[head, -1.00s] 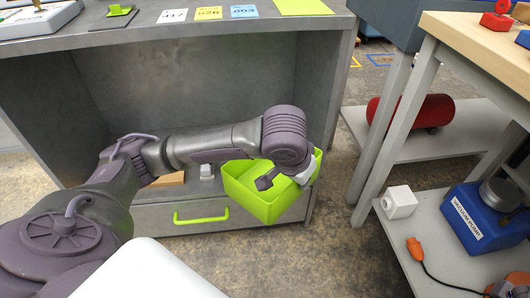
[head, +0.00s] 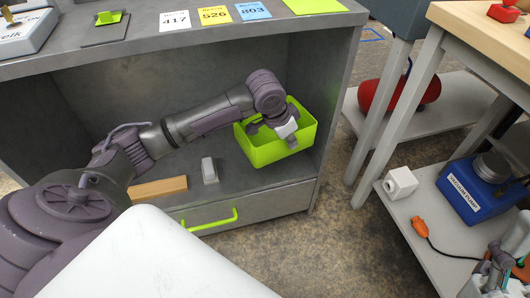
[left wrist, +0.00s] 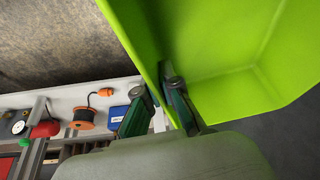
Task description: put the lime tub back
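The lime tub (head: 268,152) is an open-topped bright green box, seen in the head view inside the grey cabinet's bay, at its right end near the side wall. It looks upright; whether its base touches the bay floor I cannot tell. My left gripper (head: 287,138) is at the tub's near right wall. The tub (left wrist: 215,60) fills the upper right there.
A wooden block (head: 158,189) and a small grey-white block (head: 209,170) stand in the bay left of the tub. A drawer with a lime handle (head: 210,220) is below. Numbered cards (head: 214,16) lie on top. A wooden-topped bench (head: 480,45) stands to the right.

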